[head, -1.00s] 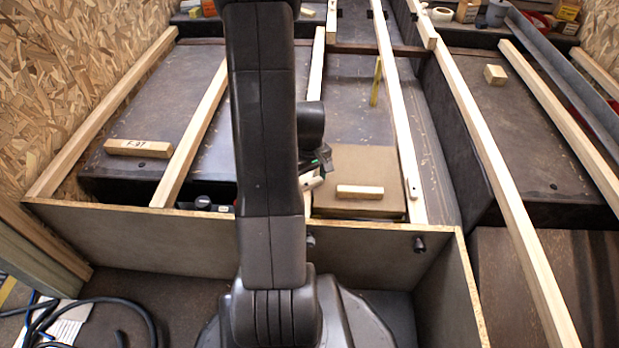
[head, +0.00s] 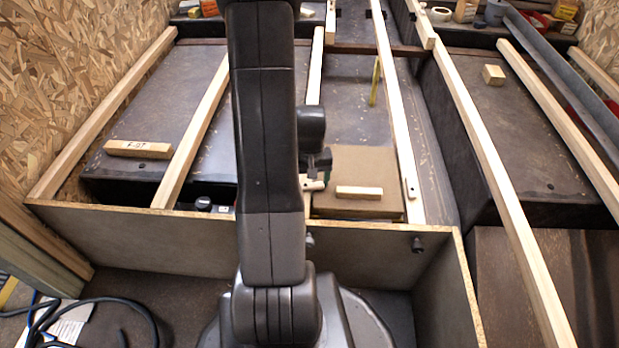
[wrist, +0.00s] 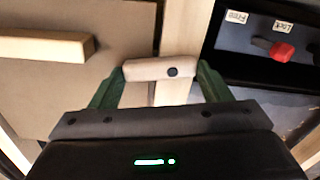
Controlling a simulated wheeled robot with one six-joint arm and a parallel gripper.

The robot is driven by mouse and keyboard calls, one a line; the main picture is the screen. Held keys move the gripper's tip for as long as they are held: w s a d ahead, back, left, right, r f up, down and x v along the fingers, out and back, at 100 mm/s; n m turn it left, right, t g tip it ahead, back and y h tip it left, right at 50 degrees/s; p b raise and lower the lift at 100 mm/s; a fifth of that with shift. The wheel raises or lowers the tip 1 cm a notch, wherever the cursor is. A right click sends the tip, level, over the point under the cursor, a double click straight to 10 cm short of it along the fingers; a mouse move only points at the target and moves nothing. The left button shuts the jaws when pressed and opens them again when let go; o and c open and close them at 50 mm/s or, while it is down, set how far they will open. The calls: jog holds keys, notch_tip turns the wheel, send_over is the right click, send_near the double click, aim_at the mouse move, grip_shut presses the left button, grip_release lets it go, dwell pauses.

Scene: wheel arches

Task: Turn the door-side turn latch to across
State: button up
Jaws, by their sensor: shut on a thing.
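The turn latch (wrist: 145,70) is a short pale wooden bar with a dark pivot screw near one end. In the wrist view it lies across a wooden rail (wrist: 183,30), its free end reaching over the edge of the brown panel (wrist: 100,80). My gripper (wrist: 162,69) has its green fingers shut on the latch, one at each end. In the head view the latch (head: 314,185) shows small beside my arm, lying about level across the rail. My gripper there (head: 322,170) is partly hidden by my arm.
The brown panel carries a wooden cleat (head: 359,192). A red lever (wrist: 281,52) sits by "Free" and "Lock" labels on the other side of the rail. A low board wall (head: 180,235) stands in front. A block marked F-07 (head: 137,149) lies at left.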

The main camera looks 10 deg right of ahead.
aim_at(311, 184)
jog(key=shift+s+m, duration=0.15)
jog(key=shift+m, duration=0.95)
jog(key=o, duration=1)
notch_tip(311, 184, up, 14)
jog(key=p, duration=0.5)
jog(key=shift+p, duration=0.3)
jog(key=shift+f, duration=0.1)
